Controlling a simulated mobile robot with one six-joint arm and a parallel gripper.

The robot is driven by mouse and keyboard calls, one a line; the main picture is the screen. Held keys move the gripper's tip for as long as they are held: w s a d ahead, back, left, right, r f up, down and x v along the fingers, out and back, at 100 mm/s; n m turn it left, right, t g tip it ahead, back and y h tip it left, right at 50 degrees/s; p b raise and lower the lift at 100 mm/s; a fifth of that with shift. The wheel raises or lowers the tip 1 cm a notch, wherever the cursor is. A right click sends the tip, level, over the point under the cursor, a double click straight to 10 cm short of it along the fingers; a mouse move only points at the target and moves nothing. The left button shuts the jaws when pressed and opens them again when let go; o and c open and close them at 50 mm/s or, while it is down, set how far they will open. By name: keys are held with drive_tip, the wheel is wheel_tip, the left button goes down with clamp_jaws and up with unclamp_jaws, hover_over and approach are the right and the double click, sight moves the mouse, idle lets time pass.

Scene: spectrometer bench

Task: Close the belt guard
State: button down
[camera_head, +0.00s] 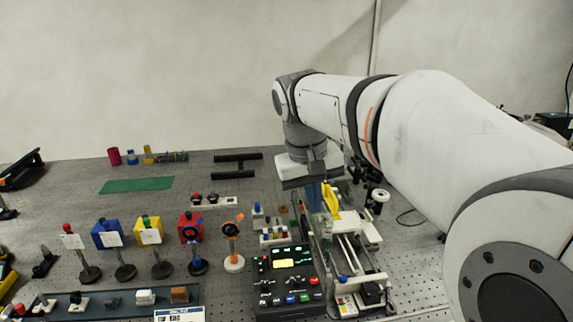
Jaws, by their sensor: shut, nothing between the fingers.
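My gripper (312,188) points down at the end of my arm, over the back of a small belt unit with a pale frame (372,278), right of centre. It is shut and holds nothing; its fingertips are small and partly lost against the parts behind. A yellow upright piece (331,200) stands close to the right of the fingers, with a bluish see-through panel (316,215) beside it. These look like parts of the belt guard, which seems raised. I cannot tell whether the gripper touches them.
A black control box with a lit display (290,284) stands left of the belt unit. Optic posts, including an orange-ringed one (232,246), and red, yellow and blue boxes (150,231) fill the left. A green mat (137,185) lies behind. My arm hides the right side.

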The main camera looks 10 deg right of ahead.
drive_tip(key=w+a+r+h+p, duration=0.15)
drive_tip(key=w+a+r, duration=0.25)
drive_tip(key=w+r, duration=0.4)
drive_tip(key=s+d+f+p, duration=0.1)
drive_tip(key=d+f+p, duration=0.1)
drive_tip(key=d+f, duration=0.5)
drive_tip(key=shift+f+m+g, duration=0.3)
drive_tip(key=shift+f+g, duration=0.1)
drive_tip(key=shift+f, duration=0.7)
drive_tip(key=shift+s+d, duration=0.1)
